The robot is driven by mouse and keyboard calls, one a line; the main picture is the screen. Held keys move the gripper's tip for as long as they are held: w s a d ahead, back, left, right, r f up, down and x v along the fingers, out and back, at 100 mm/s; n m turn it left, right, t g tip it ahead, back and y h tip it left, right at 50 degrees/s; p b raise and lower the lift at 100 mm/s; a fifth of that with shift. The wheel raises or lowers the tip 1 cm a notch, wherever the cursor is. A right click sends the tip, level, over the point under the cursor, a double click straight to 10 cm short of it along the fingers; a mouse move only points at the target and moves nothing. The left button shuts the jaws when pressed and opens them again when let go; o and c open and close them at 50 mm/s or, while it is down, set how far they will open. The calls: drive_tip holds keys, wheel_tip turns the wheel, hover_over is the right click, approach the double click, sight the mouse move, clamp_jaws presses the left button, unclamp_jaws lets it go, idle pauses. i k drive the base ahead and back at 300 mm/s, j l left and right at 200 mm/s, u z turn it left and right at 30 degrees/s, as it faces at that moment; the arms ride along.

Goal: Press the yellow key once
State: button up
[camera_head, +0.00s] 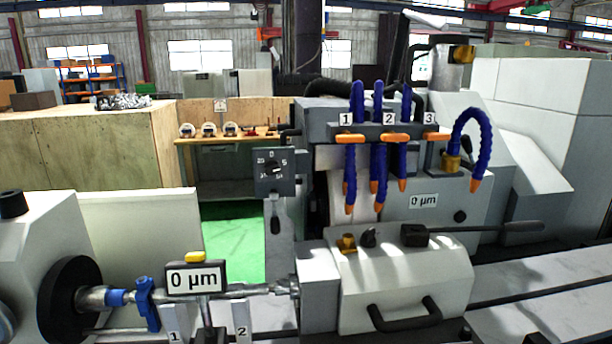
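A small yellow key (195,257) sits on top of a dark gauge display (195,278) that reads "0 µm", at the lower left of the middle. The key looks raised. The gauge stands on a dark post in front of a horizontal metal shaft (250,289). My gripper is not in view, and nothing covers the key.
A blue clamp (147,303) on the shaft is left of the gauge. Number plates 1 (174,323) and 2 (242,321) stand below. A white housing (400,278) with a black handle is right. Blue hoses (378,170) hang above. The space above the key looks clear.

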sight(193, 258)
drive_tip(key=u, duration=1.25)
